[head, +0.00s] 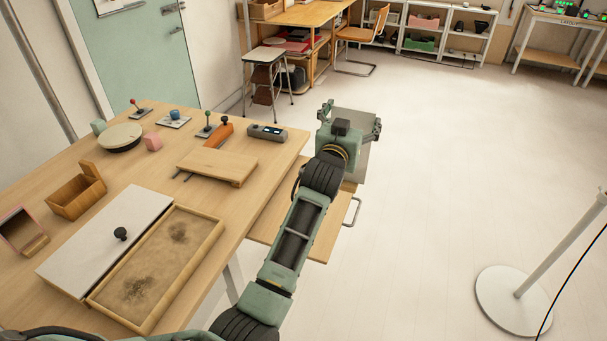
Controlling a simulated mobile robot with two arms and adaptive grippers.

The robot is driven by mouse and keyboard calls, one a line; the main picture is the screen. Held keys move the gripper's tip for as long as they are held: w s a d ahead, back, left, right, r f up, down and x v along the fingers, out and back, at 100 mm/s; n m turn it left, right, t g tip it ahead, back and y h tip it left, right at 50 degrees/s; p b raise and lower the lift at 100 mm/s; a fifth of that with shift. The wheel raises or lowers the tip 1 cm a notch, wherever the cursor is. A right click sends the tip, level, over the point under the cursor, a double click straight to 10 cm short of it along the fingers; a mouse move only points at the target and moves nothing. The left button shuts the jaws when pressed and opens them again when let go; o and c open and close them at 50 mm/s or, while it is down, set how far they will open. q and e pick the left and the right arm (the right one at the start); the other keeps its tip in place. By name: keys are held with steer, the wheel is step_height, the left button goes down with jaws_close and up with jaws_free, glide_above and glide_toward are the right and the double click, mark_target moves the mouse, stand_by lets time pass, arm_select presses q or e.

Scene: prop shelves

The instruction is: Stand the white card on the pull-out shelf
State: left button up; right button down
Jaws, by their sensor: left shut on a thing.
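The white card (361,160) looks like a pale grey-white panel and is held in my left gripper (349,122) beyond the right edge of the table. My left gripper is shut on it, and the gripper and wrist hide part of the card. The pull-out shelf (318,243) is a wooden board sticking out to the right from under the table top, with a metal handle (353,212) at its outer edge. My left arm crosses above the shelf and hides its middle. The card's lower end appears near the shelf's far end; I cannot tell whether they touch. My right gripper is not in view.
The table top holds a wooden board (217,166), an open wooden box (77,196), a sand tray (160,270), a white lidded panel (100,240), a grey device (267,133) and several small props. A stand (513,300) is on the right. Open floor lies between.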

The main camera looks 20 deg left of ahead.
arm_select(q)
steer(key=w+a+f+b, duration=0.1)
steer(key=a+f+b, duration=0.7)
steer(key=a+f, duration=0.2)
steer(key=shift+w+a, duration=0.2)
steer(key=shift+f, duration=0.1)
steer(key=o, duration=1.2)
steer(key=shift+f, duration=0.15)
steer(key=o, duration=0.4)
